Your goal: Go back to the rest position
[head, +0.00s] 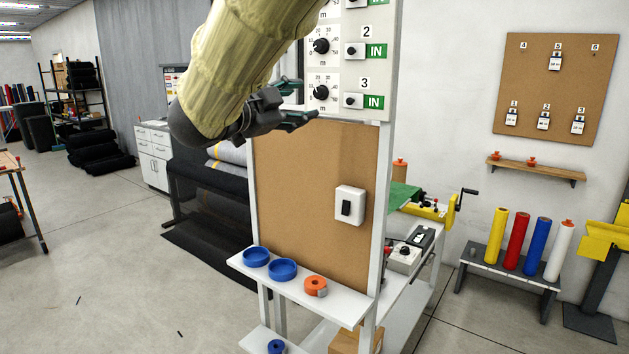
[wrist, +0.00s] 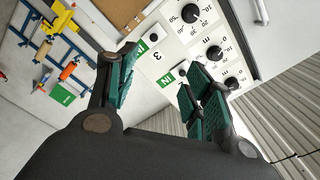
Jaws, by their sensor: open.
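My gripper (head: 299,103) is at the left edge of the control panel (head: 377,80), in front of the lower rows in the head view. In the wrist view my gripper (wrist: 158,88) has its two green-padded fingers apart, with nothing held between them. The panel (wrist: 172,42) shows behind the fingers, with dials, small switches and green IN labels. My arm, in a pale yellow sleeve, comes down from the top of the head view. Whether a fingertip touches the panel cannot be told.
Below the panel is a cork board with a white switch box (head: 350,205). A bench (head: 510,275) with coloured rolls stands at right. The floor at left is open.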

